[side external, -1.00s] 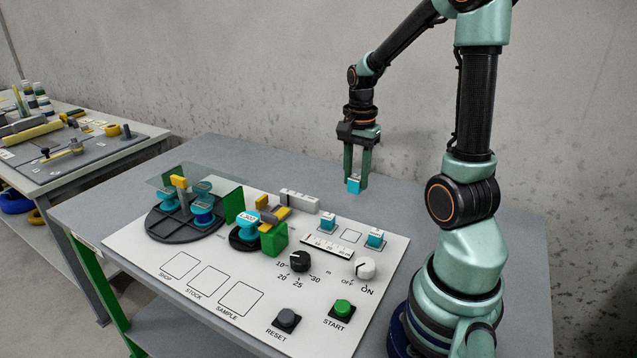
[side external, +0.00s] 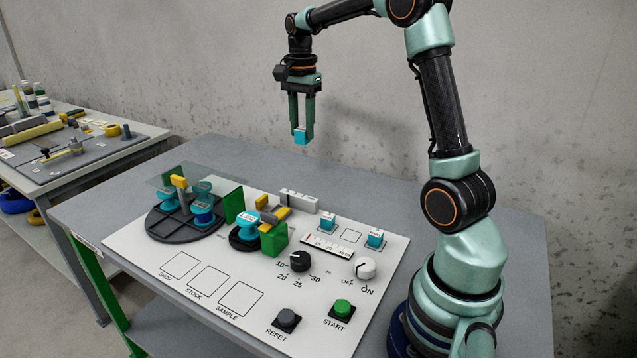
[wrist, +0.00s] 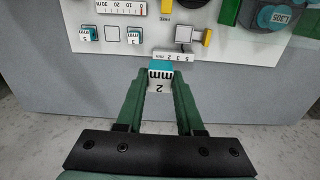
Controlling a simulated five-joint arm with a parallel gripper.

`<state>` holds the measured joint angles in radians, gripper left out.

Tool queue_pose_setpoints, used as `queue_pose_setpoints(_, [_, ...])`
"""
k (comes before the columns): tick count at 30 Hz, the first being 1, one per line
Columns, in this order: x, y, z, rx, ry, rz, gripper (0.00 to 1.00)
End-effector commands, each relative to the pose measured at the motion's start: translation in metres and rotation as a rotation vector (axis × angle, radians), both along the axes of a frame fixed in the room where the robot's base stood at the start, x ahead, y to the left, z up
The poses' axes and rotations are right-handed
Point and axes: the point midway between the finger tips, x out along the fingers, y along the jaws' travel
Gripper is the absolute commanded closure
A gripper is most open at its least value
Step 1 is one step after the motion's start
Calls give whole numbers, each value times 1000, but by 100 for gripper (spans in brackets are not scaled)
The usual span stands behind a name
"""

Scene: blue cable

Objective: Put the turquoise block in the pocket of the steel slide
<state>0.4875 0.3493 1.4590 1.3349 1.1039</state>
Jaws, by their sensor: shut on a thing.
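My gripper (side external: 301,138) is shut on a turquoise block (side external: 301,136), held in the air above and behind the panel's back edge. In the wrist view the block (wrist: 159,74) sits between the fingertips, its white face marked "2 mm".
Two similar turquoise blocks (side external: 327,221) (side external: 375,238) flank an empty outlined square (side external: 351,235). A pale stepped bar (side external: 299,199) marked 5 3 2 stands at the panel's back edge. Green blocks (side external: 274,240), a dark round tray (side external: 180,229) and knobs (side external: 300,261) occupy the panel.

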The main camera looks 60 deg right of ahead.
Motion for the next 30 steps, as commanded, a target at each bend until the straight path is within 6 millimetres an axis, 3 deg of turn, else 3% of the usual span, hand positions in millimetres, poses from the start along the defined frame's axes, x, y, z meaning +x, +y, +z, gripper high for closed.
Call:
queue_pose_setpoints(1, [15, 3, -2, 1, 1, 8, 100])
queue_pose_setpoints(6, [48, 13, -5, 0, 0, 18, 100])
queue_pose_setpoints(14, [65, 20, -16, 1, 2, 22, 100])
queue_pose_setpoints(30, [64, 20, -139, 1, 3, 21, 100])
